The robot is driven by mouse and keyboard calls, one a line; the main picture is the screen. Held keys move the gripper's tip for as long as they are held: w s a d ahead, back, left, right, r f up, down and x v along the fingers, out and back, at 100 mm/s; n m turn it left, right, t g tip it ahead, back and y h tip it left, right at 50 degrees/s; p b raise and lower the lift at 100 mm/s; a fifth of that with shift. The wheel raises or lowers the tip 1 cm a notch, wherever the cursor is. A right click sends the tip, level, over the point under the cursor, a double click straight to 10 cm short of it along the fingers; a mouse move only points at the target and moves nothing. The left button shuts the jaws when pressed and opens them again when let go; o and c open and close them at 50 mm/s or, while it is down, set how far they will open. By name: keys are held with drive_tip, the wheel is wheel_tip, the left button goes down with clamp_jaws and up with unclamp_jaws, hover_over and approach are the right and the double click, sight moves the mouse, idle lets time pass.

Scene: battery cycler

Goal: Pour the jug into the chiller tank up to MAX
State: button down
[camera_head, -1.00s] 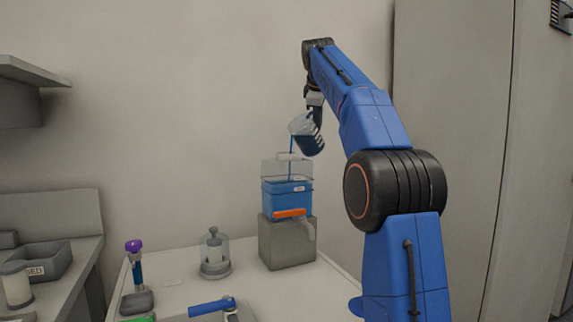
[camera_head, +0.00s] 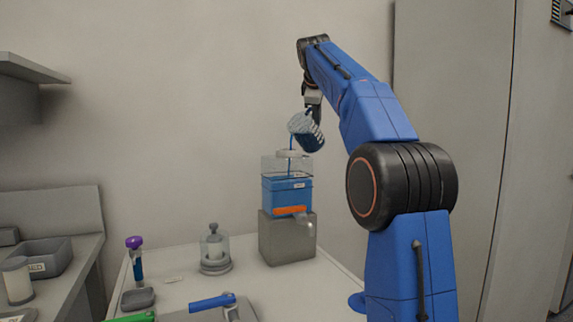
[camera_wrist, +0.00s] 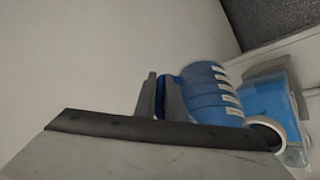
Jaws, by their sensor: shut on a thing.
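My gripper (camera_head: 312,98) is shut on the jug and holds it high above the chiller tank. The jug (camera_head: 305,130) is clear with blue liquid inside, and it is tilted to the left. A thin blue stream runs from its lip into the top opening of the chiller tank (camera_head: 287,180). The tank is a clear box with blue liquid filling much of it, its surface below the rim; I cannot read a MAX mark. In the wrist view the jug (camera_wrist: 205,90) shows beside my gripper's fingers (camera_wrist: 162,95), with the tank (camera_wrist: 272,100) and its round white opening to the right.
The tank stands on a grey block (camera_head: 287,240) and has an orange-handled tap (camera_head: 290,210) in front. A glass-domed device (camera_head: 214,250) and a purple-capped tube (camera_head: 135,258) stand to the left. A blue-handled item (camera_head: 212,303) is at the front.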

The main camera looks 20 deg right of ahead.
drive_tip(key=shift+s+a+r+t+h+p, duration=0.25)
drive_tip(key=shift+a+t+h+p, duration=0.4)
drive_tip(key=shift+p, duration=0.65)
idle(1.6)
drive_tip(key=shift+d, duration=0.2)
drive_tip(key=shift+w+d+f+g+y, duration=0.1)
drive_tip(key=shift+w+d+g+y, duration=0.15)
drive_tip(key=shift+d+g, duration=0.1)
drive_tip(key=shift+w+d+f+g+y, duration=0.1)
drive_tip(key=shift+d+f+g+y, duration=0.25)
drive_tip(key=shift+y, duration=0.55)
